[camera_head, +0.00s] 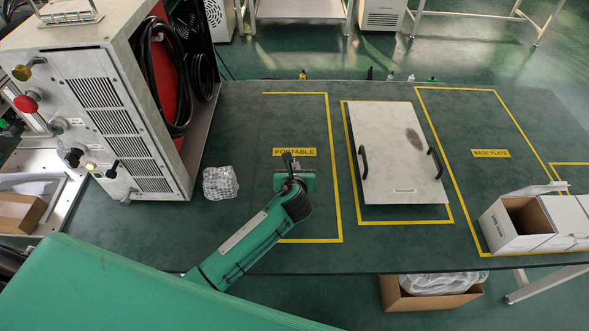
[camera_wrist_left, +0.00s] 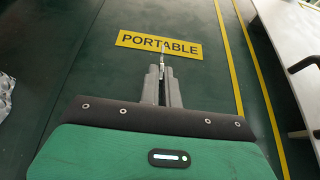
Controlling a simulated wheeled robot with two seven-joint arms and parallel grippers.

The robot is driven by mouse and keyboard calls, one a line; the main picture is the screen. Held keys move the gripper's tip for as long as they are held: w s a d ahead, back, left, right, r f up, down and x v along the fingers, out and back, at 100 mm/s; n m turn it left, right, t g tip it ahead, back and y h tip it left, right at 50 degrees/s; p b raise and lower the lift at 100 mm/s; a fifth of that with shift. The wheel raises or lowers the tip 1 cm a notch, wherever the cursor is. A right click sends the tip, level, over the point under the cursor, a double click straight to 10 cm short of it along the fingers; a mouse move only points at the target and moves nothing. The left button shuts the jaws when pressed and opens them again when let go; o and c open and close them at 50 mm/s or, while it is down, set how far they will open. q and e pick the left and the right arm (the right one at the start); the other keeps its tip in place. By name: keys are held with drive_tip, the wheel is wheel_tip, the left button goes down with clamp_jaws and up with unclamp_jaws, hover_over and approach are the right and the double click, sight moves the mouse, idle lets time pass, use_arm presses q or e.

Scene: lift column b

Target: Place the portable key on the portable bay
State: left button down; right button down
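The portable key (camera_wrist_left: 164,55) is a small, thin metallic piece in the left wrist view. It sticks out from between the fingertips of my left gripper (camera_wrist_left: 163,80), which are close together on it. In the head view my left gripper (camera_head: 289,160) is over the portable bay, a yellow-outlined area (camera_head: 327,200) on the green table with a yellow PORTABLE label (camera_head: 308,152). The label also shows in the left wrist view (camera_wrist_left: 185,47), just beyond the key tip. I cannot tell whether the key touches the table. My right gripper is not in view.
A grey panel with two black handles (camera_head: 395,150) lies right of the bay. A cabinet (camera_head: 95,110) stands at left, with a clear wrapped bundle (camera_head: 220,183) beside it. White boxes (camera_head: 520,230) stand at right. The bay around the gripper looks clear.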

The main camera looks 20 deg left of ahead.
use_arm(q)
drive_tip(key=shift+f, duration=0.3)
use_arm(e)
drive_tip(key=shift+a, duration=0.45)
